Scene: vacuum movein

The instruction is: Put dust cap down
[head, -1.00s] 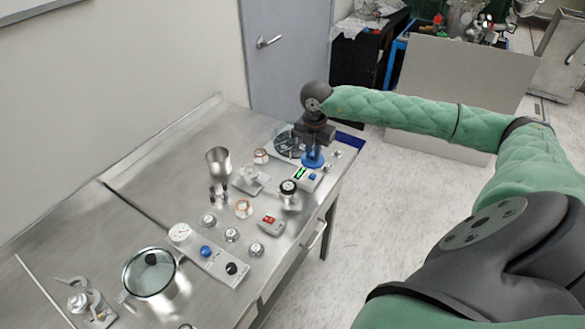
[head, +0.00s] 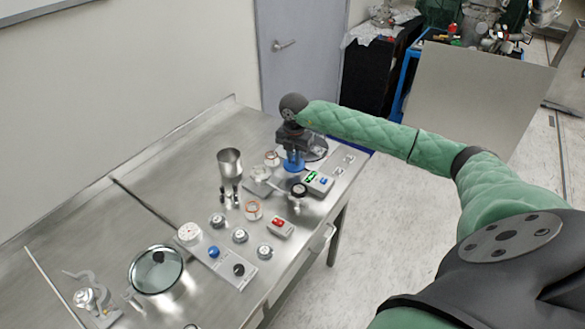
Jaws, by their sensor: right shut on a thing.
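My right gripper (head: 292,146) is at the far right part of the metal table (head: 120,230), pointing down. It is shut on a blue piece (head: 293,164), which appears to be the dust cap; the fingers hide its upper part. The blue piece is low over the table, left of a small device with a green display (head: 318,182). I cannot tell whether it touches the tabletop. My left gripper is out of view.
A dark round item (head: 317,148) lies behind the gripper, partly hidden, near a blue patch at the table's right end. The table's back left is clear.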

